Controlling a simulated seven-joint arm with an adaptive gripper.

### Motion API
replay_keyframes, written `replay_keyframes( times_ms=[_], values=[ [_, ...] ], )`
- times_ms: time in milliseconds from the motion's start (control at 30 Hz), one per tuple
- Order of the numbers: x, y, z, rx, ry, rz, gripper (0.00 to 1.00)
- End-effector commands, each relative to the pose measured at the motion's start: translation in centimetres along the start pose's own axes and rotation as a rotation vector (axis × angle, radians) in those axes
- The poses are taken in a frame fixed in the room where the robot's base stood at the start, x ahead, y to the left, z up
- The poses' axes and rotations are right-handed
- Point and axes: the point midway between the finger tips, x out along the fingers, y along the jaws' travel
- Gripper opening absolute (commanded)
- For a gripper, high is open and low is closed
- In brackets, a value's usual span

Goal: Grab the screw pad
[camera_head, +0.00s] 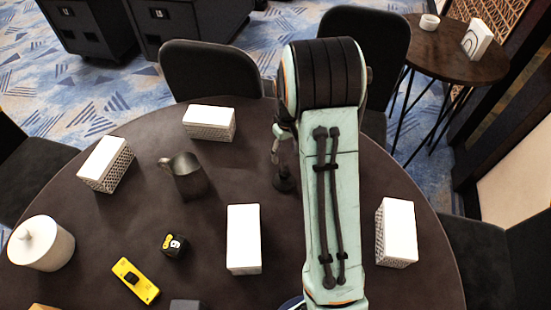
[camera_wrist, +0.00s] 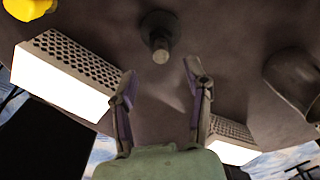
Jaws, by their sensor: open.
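The screw pad appears to be the small dark piece with a round base and an upright stem (camera_wrist: 159,38), at the top middle of the wrist view. In the head view it seems to be the dark piece (camera_head: 285,183) on the round table, just left of my arm. My gripper (camera_wrist: 161,76) is open and empty. Its two fingers point toward the piece, which shows beyond the fingertips and in line with the gap, apart from both. In the head view my arm hides most of the gripper.
On the dark table (camera_head: 150,225) are several white boxes, one (camera_head: 243,240) left of my arm and one (camera_head: 397,232) right of it. A metal pitcher (camera_head: 187,177), black cube (camera_head: 175,245), yellow device (camera_head: 135,281) and white jar (camera_head: 41,245) stand farther left.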

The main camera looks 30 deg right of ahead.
Motion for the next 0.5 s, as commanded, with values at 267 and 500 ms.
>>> replay_keyframes(
  times_ms=[267,500],
  values=[
    [4.3,-0.1,0.1,0.000,-0.002,-0.002,0.50],
    [5.9,-0.1,0.0,0.000,0.001,0.000,0.50]
  ],
)
